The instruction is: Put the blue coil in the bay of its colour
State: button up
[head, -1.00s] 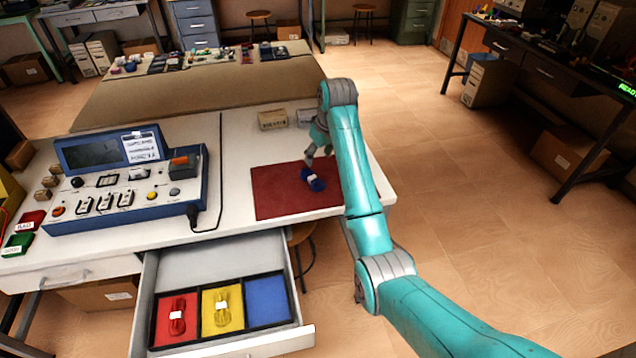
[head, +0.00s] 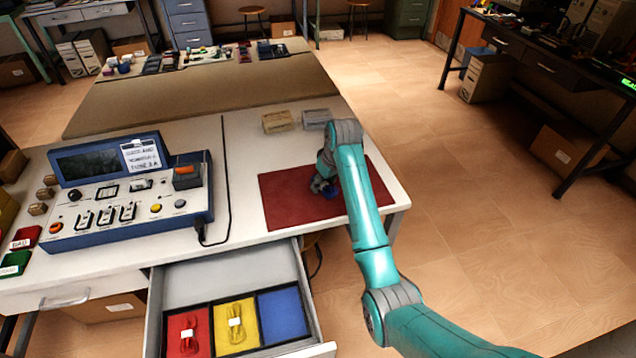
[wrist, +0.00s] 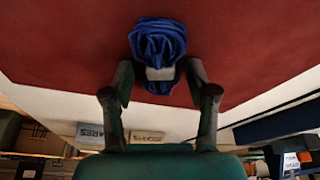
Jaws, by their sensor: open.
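The blue coil (wrist: 158,48), with a white band around it, lies on the red mat (head: 285,205) on the bench. In the head view the coil (head: 331,192) is partly hidden by my gripper (head: 322,184). In the wrist view my gripper (wrist: 158,85) is open, its two fingers apart on either side of the near end of the coil. I cannot tell whether they touch it. The open drawer holds a tray with a red bay (head: 175,348), a yellow bay (head: 249,338) and an empty blue bay (head: 283,314). A red coil (head: 188,335) and a yellow coil (head: 236,325) lie in their matching bays.
A blue-framed test instrument (head: 130,190) with a cable stands left of the mat. Two small labelled boxes, one tan (head: 278,121) and one grey (head: 317,118), sit behind the mat. The drawer (head: 215,270) sticks out from the bench front.

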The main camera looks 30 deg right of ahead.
grip_shut()
